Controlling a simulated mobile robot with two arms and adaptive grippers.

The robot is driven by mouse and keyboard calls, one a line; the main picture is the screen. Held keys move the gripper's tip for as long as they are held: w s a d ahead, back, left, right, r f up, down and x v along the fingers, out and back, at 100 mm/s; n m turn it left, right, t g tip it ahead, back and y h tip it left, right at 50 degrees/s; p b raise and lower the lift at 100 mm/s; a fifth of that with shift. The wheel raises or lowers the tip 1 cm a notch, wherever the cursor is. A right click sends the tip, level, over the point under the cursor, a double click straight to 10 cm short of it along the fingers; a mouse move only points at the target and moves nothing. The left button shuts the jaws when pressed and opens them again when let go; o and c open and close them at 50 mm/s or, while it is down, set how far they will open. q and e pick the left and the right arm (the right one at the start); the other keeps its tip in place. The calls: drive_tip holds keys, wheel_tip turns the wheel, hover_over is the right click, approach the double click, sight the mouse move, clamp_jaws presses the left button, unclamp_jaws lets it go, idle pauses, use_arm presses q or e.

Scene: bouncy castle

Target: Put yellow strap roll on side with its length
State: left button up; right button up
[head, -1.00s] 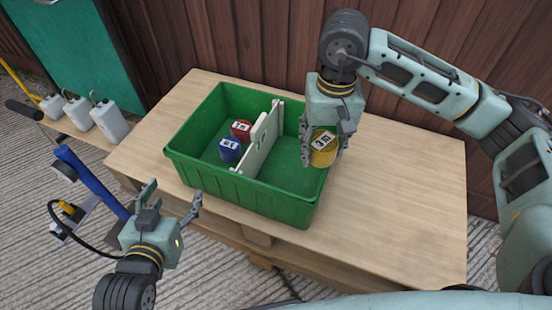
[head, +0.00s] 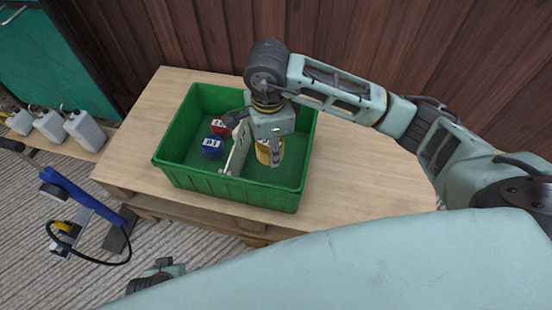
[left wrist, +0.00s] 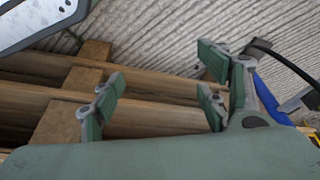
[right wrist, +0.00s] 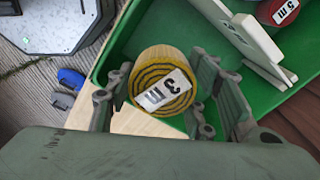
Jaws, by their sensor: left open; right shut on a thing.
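The yellow strap roll (head: 264,152) is held between the fingers of my right gripper (head: 270,150), at the right compartment of the green crate (head: 225,190). In the right wrist view the roll (right wrist: 150,64) shows its coiled end with a white "3 m" label, and the gripper (right wrist: 160,98) is shut on it. I cannot tell whether it touches the crate floor. A white divider (head: 237,158) splits the crate; its marking is hard to read. A red roll (head: 219,127) and a blue roll (head: 212,146) sit in the left compartment. My left gripper (left wrist: 155,100) is open and empty.
The crate stands on a wooden table (head: 370,185) with bare top to its right. White canisters (head: 85,130) stand at the left. A blue tool (head: 85,195) with a black hose is left of the table. A wooden wall is behind.

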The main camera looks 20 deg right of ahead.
drive_tip(key=shift+s+a+f+m, duration=0.15)
drive_tip(key=shift+a+m, duration=0.05)
drive_tip(key=shift+m, duration=0.5)
wheel_tip(320, 180, down, 13)
drive_tip(key=shift+r+b, duration=0.1)
drive_tip(key=shift+b, duration=0.9)
wheel_tip(320, 180, down, 5)
drive_tip(key=shift+r+b, duration=0.15)
drive_tip(key=shift+b, duration=0.35)
use_arm(q)
drive_tip(key=w+v, duration=0.1)
drive_tip(key=v, duration=0.9)
drive_tip(key=shift+w+r, duration=0.3)
use_arm(e)
drive_tip(key=shift+f, duration=0.2)
use_arm(q)
drive_tip(key=shift+a+r, duration=0.15)
drive_tip(key=shift+r, duration=0.05)
use_arm(e)
drive_tip(key=shift+f, duration=0.1)
drive_tip(key=o, duration=0.8)
use_arm(q)
drive_tip(key=shift+r, duration=0.2)
use_arm(e)
drive_tip(key=o, duration=0.5)
